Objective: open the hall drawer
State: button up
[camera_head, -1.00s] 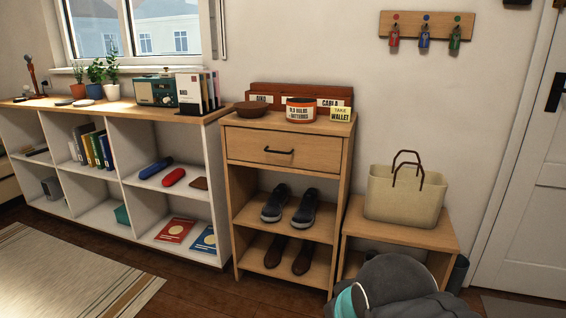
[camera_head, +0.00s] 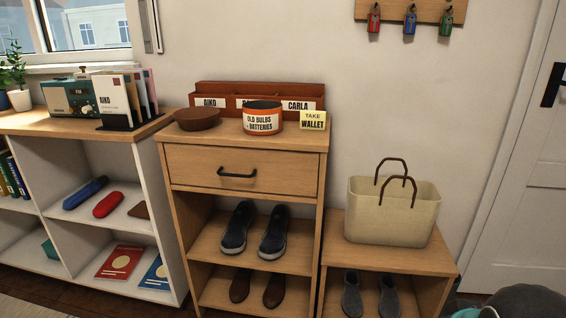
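The hall drawer (camera_head: 275,178) is a wooden drawer front with a dark bar handle (camera_head: 238,174). It sits at the top of a narrow wooden shoe cabinet (camera_head: 321,200), in the middle of the head view, and it is shut. My gripper does not show in the view.
On the cabinet top stand a brown bowl (camera_head: 197,119), an orange-banded tin (camera_head: 262,118), a "Take wallet" note (camera_head: 312,120) and a letter rack (camera_head: 228,90). White shelves (camera_head: 157,200) adjoin at left. A bench (camera_head: 397,259) with a beige bag (camera_head: 395,212) stands at right. A grey rounded thing (camera_head: 524,302) lies low at right.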

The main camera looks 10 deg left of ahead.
aim_at(255, 170)
jog(key=u, duration=0.05)
jog(key=i, duration=1.25)
jog(key=u, duration=0.8)
